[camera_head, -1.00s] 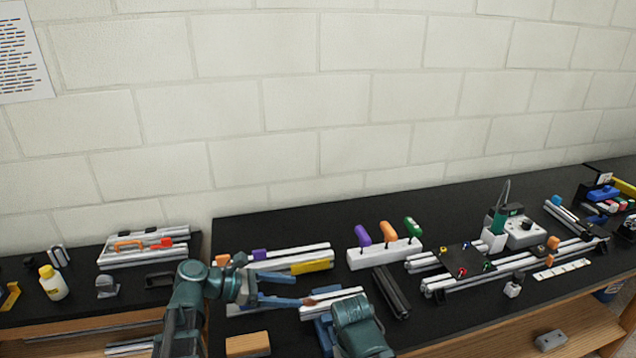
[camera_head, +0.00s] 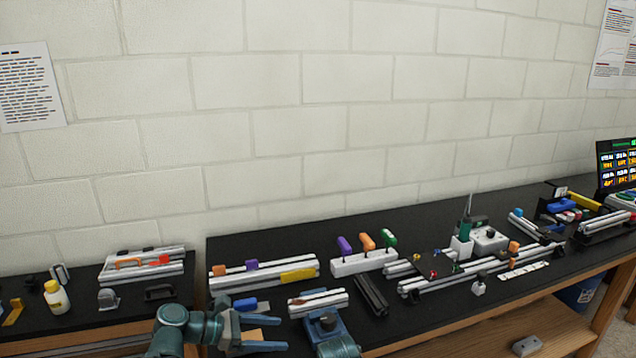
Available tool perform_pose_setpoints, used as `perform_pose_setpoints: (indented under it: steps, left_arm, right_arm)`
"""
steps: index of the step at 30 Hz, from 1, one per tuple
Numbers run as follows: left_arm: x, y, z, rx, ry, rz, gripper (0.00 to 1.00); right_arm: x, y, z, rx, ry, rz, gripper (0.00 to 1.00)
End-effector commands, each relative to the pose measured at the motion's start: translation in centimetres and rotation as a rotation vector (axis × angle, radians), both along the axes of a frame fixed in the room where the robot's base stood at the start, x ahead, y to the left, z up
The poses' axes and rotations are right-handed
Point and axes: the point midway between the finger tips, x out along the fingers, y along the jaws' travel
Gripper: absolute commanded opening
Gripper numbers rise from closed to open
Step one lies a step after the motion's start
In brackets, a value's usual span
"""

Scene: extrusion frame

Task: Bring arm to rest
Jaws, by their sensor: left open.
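My left gripper (camera_head: 273,333) is low in the head view, above the front edge of the long black bench (camera_head: 420,322). Its two teal fingers point right and are spread apart, with nothing between them. A wooden block (camera_head: 254,336) shows partly behind the fingers. A blue piece (camera_head: 245,304) lies just beyond the gripper.
Silver rails (camera_head: 318,303) and a dark extrusion (camera_head: 371,295) lie near the arms. A white block holds purple, orange and green handles (camera_head: 366,243). A rail assembly (camera_head: 450,280) fills the middle right. A yellow-capped bottle (camera_head: 57,297) stands on the left bench.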

Motion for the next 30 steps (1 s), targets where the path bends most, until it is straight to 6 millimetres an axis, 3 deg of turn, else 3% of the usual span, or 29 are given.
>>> perform_pose_setpoints:
  steps: [8, 17, 23, 26, 30]
  left_arm:
    - [-1.0, -1.4, -1.5, 0.097, -0.060, -0.083, 0.80]
    - [-3.2, -3.8, -4.7, 0.302, -0.196, -0.287, 0.80]
    - [-6.0, -5.6, -8.0, 0.515, -0.357, -0.561, 0.80]
    - [-7.9, -6.3, -9.9, 0.646, -0.470, -0.775, 0.80]
    - [-10.8, -6.5, -12.4, 0.843, -0.664, -1.199, 0.80]
  right_arm:
    - [0.0, 0.0, 0.0, 0.000, 0.000, 0.000, 0.50]
    - [0.0, 0.0, 0.0, 0.000, 0.000, 0.000, 0.50]
    - [0.0, 0.0, 0.0, 0.000, 0.000, 0.000, 0.50]
    - [0.0, 0.0, 0.0, 0.000, 0.000, 0.000, 0.50]
    - [0.0, 0.0, 0.0, 0.000, 0.000, 0.000, 0.50]
